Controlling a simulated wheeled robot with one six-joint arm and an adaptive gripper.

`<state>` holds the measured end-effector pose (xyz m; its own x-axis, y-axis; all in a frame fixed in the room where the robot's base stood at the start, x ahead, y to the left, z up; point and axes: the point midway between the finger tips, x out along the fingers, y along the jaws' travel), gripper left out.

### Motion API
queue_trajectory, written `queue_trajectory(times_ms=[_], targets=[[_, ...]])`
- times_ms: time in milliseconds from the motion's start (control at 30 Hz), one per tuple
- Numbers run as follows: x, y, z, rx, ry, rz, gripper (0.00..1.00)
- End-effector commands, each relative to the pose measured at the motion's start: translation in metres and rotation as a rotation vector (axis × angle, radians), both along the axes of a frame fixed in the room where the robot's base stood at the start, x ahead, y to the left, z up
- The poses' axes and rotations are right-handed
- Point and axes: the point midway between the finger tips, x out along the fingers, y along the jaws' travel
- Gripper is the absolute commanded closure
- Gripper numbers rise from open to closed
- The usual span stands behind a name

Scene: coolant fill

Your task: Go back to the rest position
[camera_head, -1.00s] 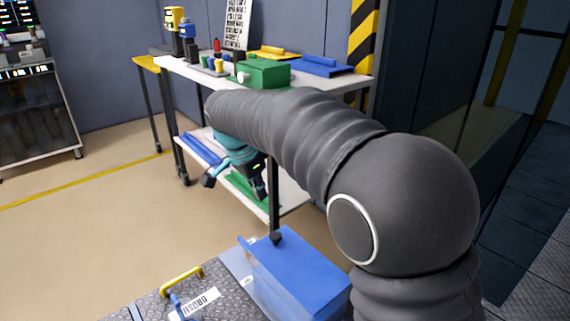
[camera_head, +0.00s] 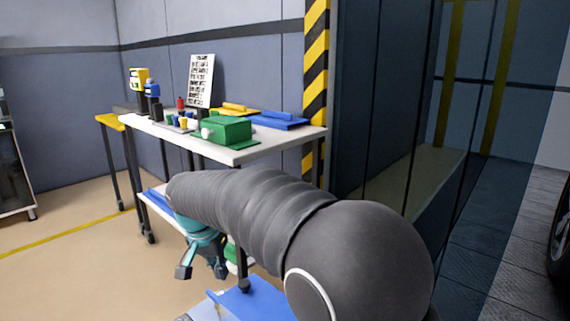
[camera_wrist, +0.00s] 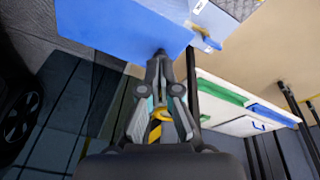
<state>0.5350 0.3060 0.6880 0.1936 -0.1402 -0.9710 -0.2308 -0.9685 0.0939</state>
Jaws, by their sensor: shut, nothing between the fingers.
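My gripper (camera_head: 202,268) hangs from the end of my dark bellows-covered arm, beside the lower shelf of the workbench. It is shut and holds nothing. In the wrist view, my gripper (camera_wrist: 162,58) points toward the edge of a blue lid, with its tips meeting. The blue-lidded box (camera_head: 252,300) is low in the head view, partly hidden by my arm, and its blue top (camera_wrist: 125,25) fills the upper left of the wrist view. I cannot tell whether the tips touch it.
The white workbench (camera_head: 262,150) carries a green box (camera_head: 226,130), a blue tray (camera_head: 277,120) and several small items. A black-and-yellow striped post (camera_head: 316,70) stands behind it. Open floor (camera_head: 70,265) lies at the left. A wheel (camera_head: 562,235) shows at the right edge.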

Motion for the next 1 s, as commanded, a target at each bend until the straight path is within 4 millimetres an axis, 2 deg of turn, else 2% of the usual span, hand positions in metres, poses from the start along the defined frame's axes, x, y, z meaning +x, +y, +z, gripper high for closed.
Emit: queue_trajectory(times_ms=[167,300,500,767,1000], targets=[[-0.029,-0.025,-0.009,-0.003,0.055,0.221,1.00],[-0.056,-0.067,-0.007,0.012,0.072,0.374,1.00],[-0.098,-0.131,0.000,0.041,0.050,0.506,1.00],[-0.156,-0.205,0.003,0.068,-0.027,0.542,1.00],[-0.208,-0.259,0.002,0.085,-0.125,0.430,1.00]])
